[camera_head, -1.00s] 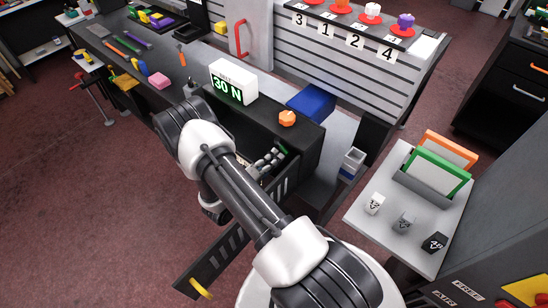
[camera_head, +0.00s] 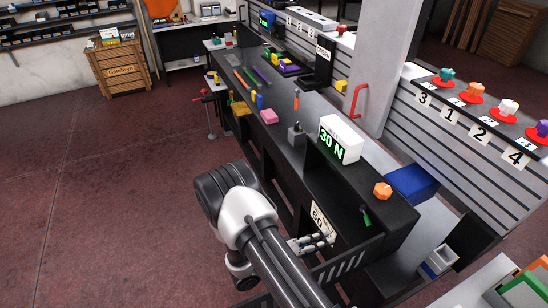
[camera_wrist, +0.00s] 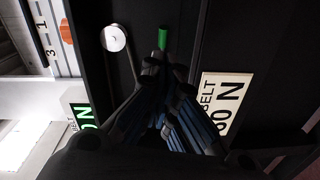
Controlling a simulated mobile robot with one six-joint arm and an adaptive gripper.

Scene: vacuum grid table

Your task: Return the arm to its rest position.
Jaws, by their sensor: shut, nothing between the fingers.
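My arm reaches from the bottom of the head view to the front of the dark bench (camera_head: 275,130). My gripper (camera_head: 318,240) is at the bench's open front, beside a white label reading 60 (camera_head: 322,222). In the wrist view my gripper (camera_wrist: 168,68) has its fingers together, with nothing seen between them. A small green-ended thing (camera_wrist: 163,38) lies just past the fingertips in that view, and it also shows in the head view (camera_head: 366,217). Whether the fingers touch anything is not clear.
A white 30 N box (camera_head: 341,140) and an orange knob (camera_head: 383,190) stand on the bench top above my gripper. A slotted dark panel (camera_head: 345,265) is close by. A blue bin (camera_head: 412,184) lies to the right. The floor (camera_head: 110,190) at left is open.

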